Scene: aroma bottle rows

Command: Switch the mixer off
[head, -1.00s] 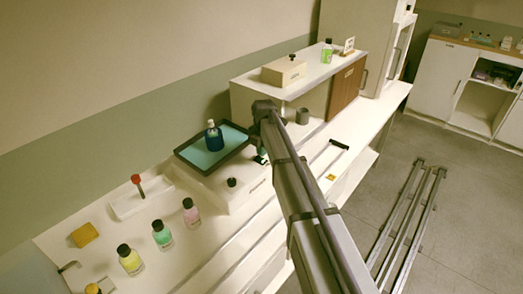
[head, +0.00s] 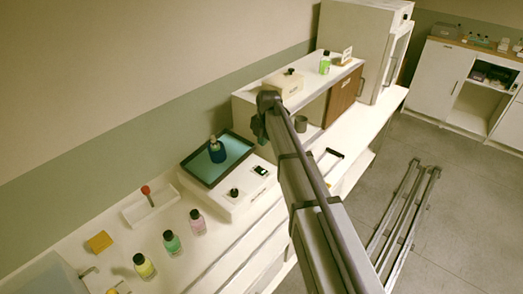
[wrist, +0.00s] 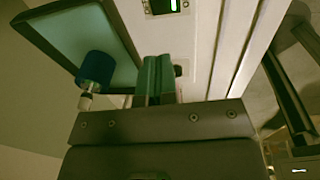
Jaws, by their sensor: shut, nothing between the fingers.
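The mixer (head: 225,205) is a white box with a dark-rimmed teal tray (head: 243,140) on top. A blue bottle (head: 217,153) stands on the tray; it also shows in the wrist view (wrist: 95,68). A black knob (head: 233,193) and a small dark panel (head: 261,170) sit on the mixer's front part. A small dark part beside the fingertips is partly hidden. In the head view my arm's end hides the fingertips.
Pink (head: 197,222), green (head: 172,243) and yellow (head: 144,266) bottles stand in a row on the counter. A white holder with a red-topped stick (head: 148,196) and a yellow block (head: 99,242) lie behind them. A raised shelf (head: 310,82) stands right of the mixer.

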